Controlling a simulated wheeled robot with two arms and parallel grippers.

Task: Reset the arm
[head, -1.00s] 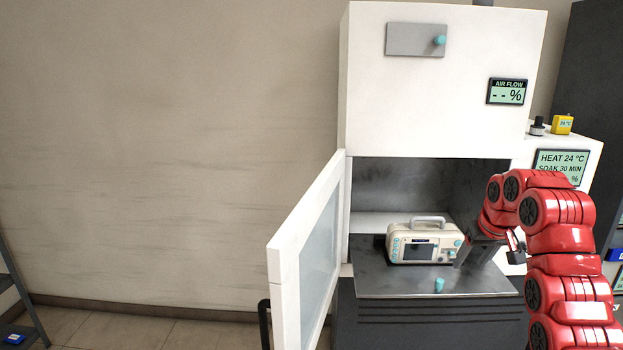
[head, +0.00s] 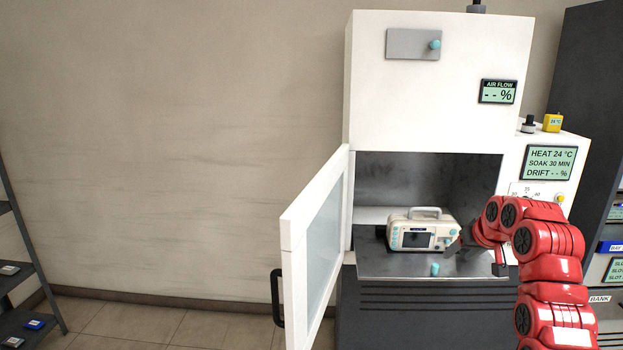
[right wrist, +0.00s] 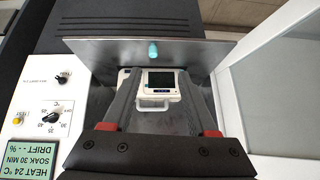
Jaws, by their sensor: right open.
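My right arm is red and reaches in from the right in the head view. Its dark gripper (head: 466,246) is at the right side of the white monitor, partly hidden by the arm. In the right wrist view the two fingers (right wrist: 158,72) are spread, with the monitor (right wrist: 160,82) showing between and beyond them. The monitor also shows in the head view (head: 418,239), upright with its handle on top, on the dark metal shelf (head: 385,264) at the open cabinet. I cannot tell whether the fingers touch it. My left gripper is out of view.
The cabinet's white door (head: 318,235) stands open to the left. A teal knob (head: 435,269) is at the shelf's front. A control panel (head: 548,163) is right of the opening. A dark rack (head: 25,260) stands far left; the floor between is clear.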

